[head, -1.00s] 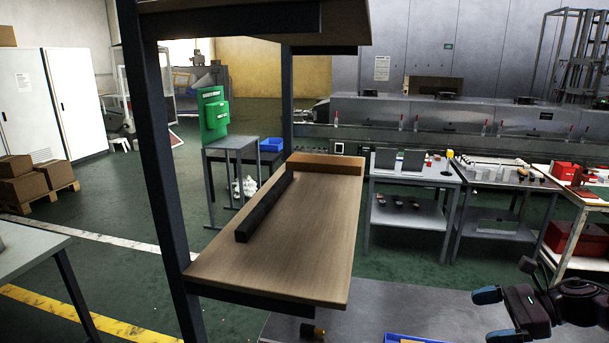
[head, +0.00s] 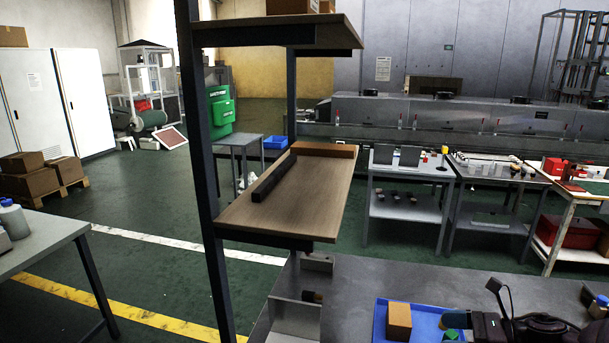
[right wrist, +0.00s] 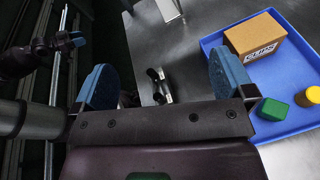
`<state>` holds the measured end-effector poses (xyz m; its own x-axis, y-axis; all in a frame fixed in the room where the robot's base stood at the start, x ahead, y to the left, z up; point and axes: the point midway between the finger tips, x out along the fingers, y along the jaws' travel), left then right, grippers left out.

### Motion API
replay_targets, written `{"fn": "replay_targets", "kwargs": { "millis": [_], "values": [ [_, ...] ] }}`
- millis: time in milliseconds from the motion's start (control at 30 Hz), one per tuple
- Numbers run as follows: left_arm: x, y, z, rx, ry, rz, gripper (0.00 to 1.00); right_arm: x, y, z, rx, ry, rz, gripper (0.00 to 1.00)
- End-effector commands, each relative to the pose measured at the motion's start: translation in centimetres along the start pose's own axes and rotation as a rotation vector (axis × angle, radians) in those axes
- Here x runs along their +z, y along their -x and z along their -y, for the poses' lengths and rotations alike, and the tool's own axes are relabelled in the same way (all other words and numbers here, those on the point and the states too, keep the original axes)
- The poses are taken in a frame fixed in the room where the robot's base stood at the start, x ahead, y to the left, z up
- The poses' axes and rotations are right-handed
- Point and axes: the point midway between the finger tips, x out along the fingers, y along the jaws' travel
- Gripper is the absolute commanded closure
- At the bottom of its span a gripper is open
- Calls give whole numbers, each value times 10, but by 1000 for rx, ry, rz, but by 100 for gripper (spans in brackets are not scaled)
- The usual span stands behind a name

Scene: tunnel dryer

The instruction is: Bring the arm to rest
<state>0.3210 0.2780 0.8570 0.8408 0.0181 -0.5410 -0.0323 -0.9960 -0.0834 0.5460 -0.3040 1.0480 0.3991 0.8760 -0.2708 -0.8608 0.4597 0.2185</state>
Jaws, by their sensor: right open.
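My right gripper (right wrist: 165,82) is open, with its two blue fingertips wide apart and nothing between them. It hangs above the grey metal worktop (right wrist: 185,45), and part of it shows at the lower right of the head view (head: 455,323). A dark arm part with small blue tips, apparently my left gripper (right wrist: 70,40), shows at the upper left of the right wrist view. Its jaw opening is unclear, and the left arm is not in the head view.
A blue tray (head: 380,318) beside my right gripper holds a cardboard box (right wrist: 257,36) marked CLIPS, a green block (right wrist: 272,109) and a yellow round item (right wrist: 307,96). A wooden shelf (head: 310,205) with a dark bar (head: 274,180) and dark posts stands left of the worktop.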

Motion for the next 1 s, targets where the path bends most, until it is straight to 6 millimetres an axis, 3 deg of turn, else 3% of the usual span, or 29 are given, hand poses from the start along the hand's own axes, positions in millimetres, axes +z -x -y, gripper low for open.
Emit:
{"fn": "replay_targets", "kwargs": {
  "millis": [200,333,467,667,867,1000],
  "values": [
    [-4,-3,0,1,-1,-8,57,-20,-60,-37,-140,-413,152,0],
    [2,0,0,0,0,4,57,-26,-82,-56,-244,-715,264,0],
    [4,0,0,0,0,9,57,-33,-92,-73,-350,-1027,383,0],
    [4,0,0,0,0,9,57,-49,-82,-95,-523,-1522,590,0],
    [3,0,0,0,-1,7,57,-76,-50,-122,-720,-2012,838,0],
    [2,0,0,0,-1,4,57,-100,-18,-147,-876,-2331,1046,0]
  ]
}}
